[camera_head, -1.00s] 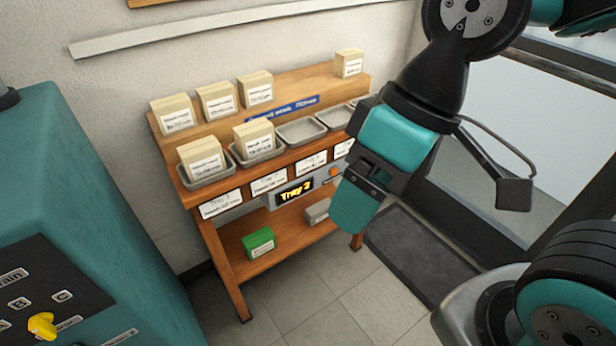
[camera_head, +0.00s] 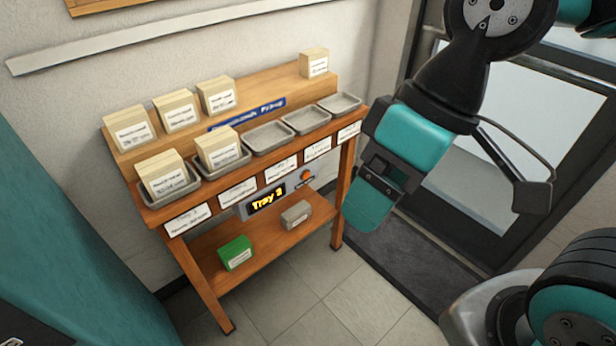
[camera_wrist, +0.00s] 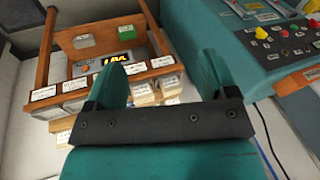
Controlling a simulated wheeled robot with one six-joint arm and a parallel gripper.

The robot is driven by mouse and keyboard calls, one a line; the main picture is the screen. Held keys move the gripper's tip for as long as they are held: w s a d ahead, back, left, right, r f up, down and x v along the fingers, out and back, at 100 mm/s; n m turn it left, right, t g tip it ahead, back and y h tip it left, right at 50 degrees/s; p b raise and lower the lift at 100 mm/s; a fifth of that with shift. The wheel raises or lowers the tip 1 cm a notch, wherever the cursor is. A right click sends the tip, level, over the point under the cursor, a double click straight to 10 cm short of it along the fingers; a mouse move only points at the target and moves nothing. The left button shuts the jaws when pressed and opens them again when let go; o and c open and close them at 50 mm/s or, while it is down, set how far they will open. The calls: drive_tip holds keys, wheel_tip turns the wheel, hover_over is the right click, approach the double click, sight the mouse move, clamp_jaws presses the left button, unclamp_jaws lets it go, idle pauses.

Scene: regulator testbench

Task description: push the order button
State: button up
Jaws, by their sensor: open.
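The order button is a small round orange-red button (camera_head: 306,175) on the grey front panel of a wooden rack, right of the lit display (camera_head: 268,200). The display shows yellow text that seems to read "Tray 3". My gripper (camera_head: 368,205) is in front of the rack's right side, apart from the button in the picture, pointing down. In the wrist view my gripper (camera_wrist: 160,75) has its two fingers spread with nothing between them.
The wooden rack (camera_head: 190,258) carries metal trays (camera_head: 305,121), several cream boxes, and a green box (camera_head: 235,252) and grey box (camera_head: 296,214) on its lower shelf. A teal cabinet (camera_head: 60,240) stands left. A dark mat (camera_head: 400,250) lies right; tiled floor in front is clear.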

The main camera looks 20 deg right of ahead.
clamp_jaws()
idle(0.3)
idle(1.5)
